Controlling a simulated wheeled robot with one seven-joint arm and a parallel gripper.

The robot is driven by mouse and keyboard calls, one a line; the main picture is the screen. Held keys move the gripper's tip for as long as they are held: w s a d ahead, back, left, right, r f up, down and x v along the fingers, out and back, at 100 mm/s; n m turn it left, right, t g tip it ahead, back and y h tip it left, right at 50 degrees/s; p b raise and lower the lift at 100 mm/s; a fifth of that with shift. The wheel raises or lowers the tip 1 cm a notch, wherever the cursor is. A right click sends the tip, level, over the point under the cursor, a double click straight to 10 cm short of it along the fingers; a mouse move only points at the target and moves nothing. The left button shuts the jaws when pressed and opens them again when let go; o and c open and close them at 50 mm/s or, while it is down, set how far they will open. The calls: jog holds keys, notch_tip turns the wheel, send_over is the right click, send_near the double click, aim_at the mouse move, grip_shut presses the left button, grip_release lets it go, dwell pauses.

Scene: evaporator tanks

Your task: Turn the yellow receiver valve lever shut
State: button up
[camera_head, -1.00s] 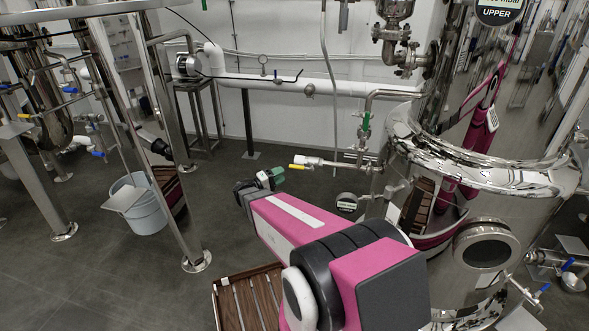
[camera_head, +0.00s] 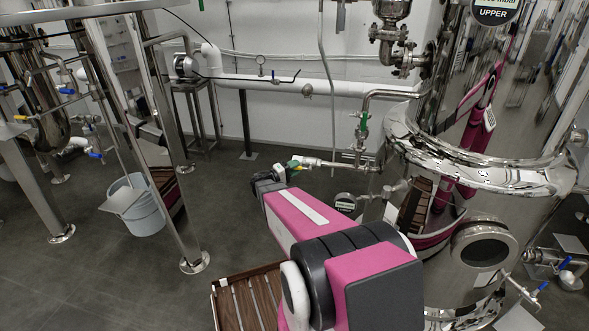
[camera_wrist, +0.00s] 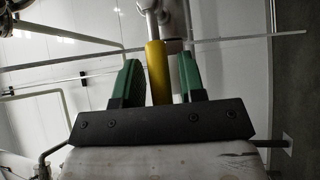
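The yellow valve lever (camera_wrist: 157,72) stands between the two green fingers of my gripper (camera_wrist: 160,60) in the wrist view. A gap shows on each side of the lever, so my gripper is open around it. The left finger looks closer to the lever than the right one. In the head view a small part of the yellow lever (camera_head: 294,164) shows at my gripper (camera_head: 286,169), at the left end of a steel pipe stub (camera_head: 335,164). My gripper hides part of the lever there. The lever lies in line with the stub.
The shiny tank (camera_head: 470,170) with its sight port stands right of my arm. A green-handled valve (camera_head: 363,128) is on the pipe above the stub. A round gauge (camera_head: 345,203) sits below it. A wooden slatted platform (camera_head: 250,300) lies beneath my arm.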

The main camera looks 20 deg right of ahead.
grip_shut()
jog(key=shift+f, duration=0.1)
